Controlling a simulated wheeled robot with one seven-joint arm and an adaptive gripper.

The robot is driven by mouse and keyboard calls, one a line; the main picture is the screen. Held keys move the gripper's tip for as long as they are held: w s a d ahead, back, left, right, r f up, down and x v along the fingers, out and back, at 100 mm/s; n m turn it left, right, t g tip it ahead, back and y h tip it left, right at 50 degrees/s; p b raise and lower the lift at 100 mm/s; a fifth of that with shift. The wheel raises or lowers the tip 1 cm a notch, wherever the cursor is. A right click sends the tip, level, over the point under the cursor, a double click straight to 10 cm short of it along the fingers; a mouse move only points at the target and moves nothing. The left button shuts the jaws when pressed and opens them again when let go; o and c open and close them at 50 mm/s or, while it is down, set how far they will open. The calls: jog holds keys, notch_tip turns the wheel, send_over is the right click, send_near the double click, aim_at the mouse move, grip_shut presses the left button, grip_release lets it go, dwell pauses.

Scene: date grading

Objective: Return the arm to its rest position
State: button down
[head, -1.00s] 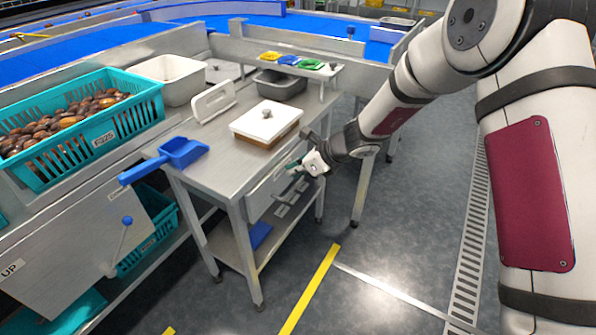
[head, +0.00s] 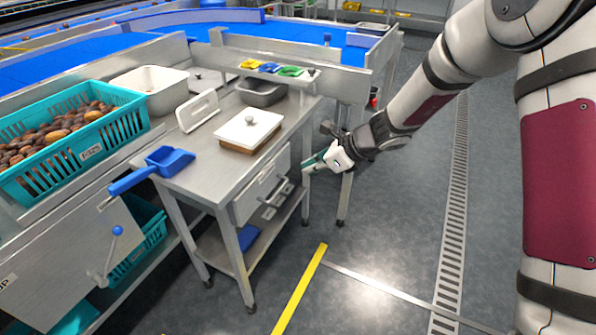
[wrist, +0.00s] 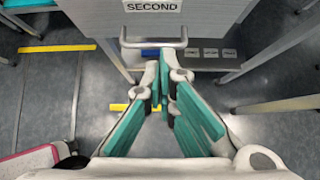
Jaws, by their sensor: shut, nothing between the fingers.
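My gripper (head: 308,165) is at the right side of the steel table (head: 203,180), in front of its drawer (head: 262,188). In the wrist view my gripper (wrist: 164,75) has its teal fingers drawn together with nothing between them. The drawer front (wrist: 205,22), labelled SECOND, lies beyond the fingertips, with its bar handle (wrist: 153,43) close to them in the picture. I cannot tell the exact gap. The drawer looks closed. My arm reaches out from the right side of the head view, above the floor.
On the table are a white-lidded box (head: 250,130), a blue scoop (head: 165,163) and a grey tub (head: 262,92). A teal crate of dates (head: 118,140) stands at the left. The floor (head: 385,235) to the right is open. A blue conveyor (head: 110,48) runs behind.

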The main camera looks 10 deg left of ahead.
jog(key=s+d+r+n+g+h, duration=0.1)
jog(key=s+d+r+n, duration=0.2)
jog(key=s+r+n, duration=0.4)
jog(key=s+d+r+n+g+h, duration=0.1)
jog(key=s+d+r+n, duration=0.3)
jog(key=s+r, duration=0.55)
jog(key=s+d+r+n+h, duration=0.1)
jog(key=s+d+n+h, duration=0.1)
jog(key=s+d+n, duration=0.5)
jog(key=s+d+r+h, duration=0.15)
jog(key=s+d, duration=0.25)
jog(key=s, duration=0.6)
jog(key=s+d+r+n+h, duration=0.1)
jog(key=s+d+n+h, duration=0.25)
jog(key=s+d, duration=0.4)
notch_tip(320, 180, up, 18)
jog(key=s+a+t+p, duration=0.1)
jog(key=t+p, duration=0.2)
jog(key=p, duration=1.4)
jog(key=shift+a+r+y, duration=0.15)
jog(key=shift+a+y, duration=0.1)
jog(key=shift+y, duration=0.05)
jog(key=shift+n, duration=0.25)
